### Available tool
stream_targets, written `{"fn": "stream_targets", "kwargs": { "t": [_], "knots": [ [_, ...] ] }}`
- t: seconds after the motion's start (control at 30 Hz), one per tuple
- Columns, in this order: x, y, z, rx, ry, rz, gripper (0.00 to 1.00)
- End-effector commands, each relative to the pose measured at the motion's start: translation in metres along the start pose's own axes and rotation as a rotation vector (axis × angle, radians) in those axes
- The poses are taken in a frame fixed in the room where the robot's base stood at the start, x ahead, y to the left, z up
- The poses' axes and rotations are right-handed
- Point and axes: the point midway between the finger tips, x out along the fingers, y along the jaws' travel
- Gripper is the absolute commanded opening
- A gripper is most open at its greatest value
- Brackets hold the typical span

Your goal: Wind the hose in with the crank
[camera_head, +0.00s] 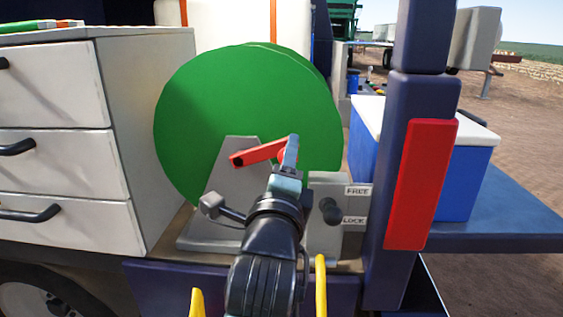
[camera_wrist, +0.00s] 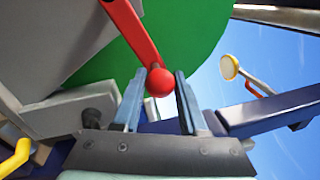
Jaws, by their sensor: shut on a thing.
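The large green reel (camera_head: 240,105) stands on a grey bracket (camera_head: 232,200) in the head view. The red crank arm (camera_head: 255,154) lies across its front, running nearly level and a little up to the right. My gripper (camera_head: 291,146) is at the right end of the crank. In the wrist view the crank arm (camera_wrist: 132,30) ends in a red ball knob (camera_wrist: 160,82), and my two blue fingers are shut on it, one on each side. In the head view my gripper hides the knob. I cannot make out the hose.
A black-knobbed lever (camera_head: 330,211) sits close to the right of my wrist, beside FREE and LOCK labels; I cannot tell its setting. A white drawer cabinet (camera_head: 70,130) is at left. A dark post (camera_head: 405,130) with a red panel and a blue cooler (camera_head: 460,180) are at right.

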Motion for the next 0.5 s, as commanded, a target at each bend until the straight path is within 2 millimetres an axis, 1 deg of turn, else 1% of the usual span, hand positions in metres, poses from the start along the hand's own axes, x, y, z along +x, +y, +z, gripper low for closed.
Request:
{"fn": "stream_targets", "kwargs": {
  "t": [0.03,0.1,0.3,0.5],
  "knots": [
    [-0.0011,0.0082,-0.0023,0.027,0.005,0.004,0.0],
    [-0.0015,0.011,-0.0043,0.065,0.011,0.005,0.0],
    [-0.0022,0.0162,-0.0078,0.138,0.025,0.007,0.0],
    [-0.0025,0.0181,-0.009,0.169,0.031,0.009,0.0]
  ]
}}
